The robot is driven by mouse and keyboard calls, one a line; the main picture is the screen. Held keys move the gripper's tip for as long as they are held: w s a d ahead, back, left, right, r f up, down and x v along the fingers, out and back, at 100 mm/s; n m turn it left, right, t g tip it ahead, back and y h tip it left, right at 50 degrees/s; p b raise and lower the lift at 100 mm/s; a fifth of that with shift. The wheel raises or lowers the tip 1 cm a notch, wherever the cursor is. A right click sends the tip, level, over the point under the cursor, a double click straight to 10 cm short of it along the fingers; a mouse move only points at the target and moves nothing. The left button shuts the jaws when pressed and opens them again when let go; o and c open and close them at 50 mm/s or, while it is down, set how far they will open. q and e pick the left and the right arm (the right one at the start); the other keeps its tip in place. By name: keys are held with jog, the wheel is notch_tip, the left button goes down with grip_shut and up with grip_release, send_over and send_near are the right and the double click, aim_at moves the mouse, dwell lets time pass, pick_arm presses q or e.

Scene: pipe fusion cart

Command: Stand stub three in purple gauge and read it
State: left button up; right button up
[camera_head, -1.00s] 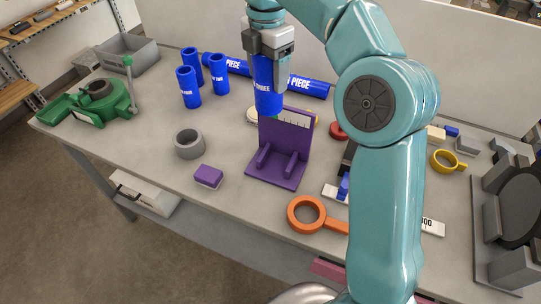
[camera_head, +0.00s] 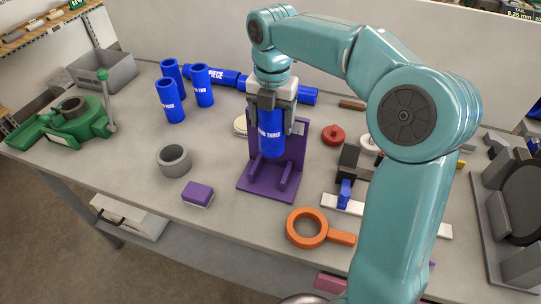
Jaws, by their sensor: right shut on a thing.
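The blue stub three (camera_head: 271,136), with white lettering, is upright in my right gripper (camera_head: 272,105). The gripper is shut on its upper part, coming from above. The stub is in front of the upright back plate of the purple gauge (camera_head: 297,147), over its base with two ribs. I cannot tell whether its lower end touches the base. The gauge's scale is hidden by the gripper and stub. My left gripper is not in view.
Several blue stubs (camera_head: 172,101) stand at the back left, near a lying blue pipe (camera_head: 216,75). A grey ring (camera_head: 174,160) and purple block (camera_head: 198,194) are left of the gauge. An orange ring tool (camera_head: 307,228) lies in front. A green tool (camera_head: 75,118) is far left.

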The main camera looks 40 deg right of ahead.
aim_at(270, 141)
jog(key=f, duration=0.7)
jog(key=shift+w, duration=0.25)
notch_tip(270, 141, down, 4)
jog(key=shift+f, duration=0.15)
jog(key=shift+s, duration=0.1)
jog(key=o, duration=1.2)
jog(key=shift+f, duration=0.15)
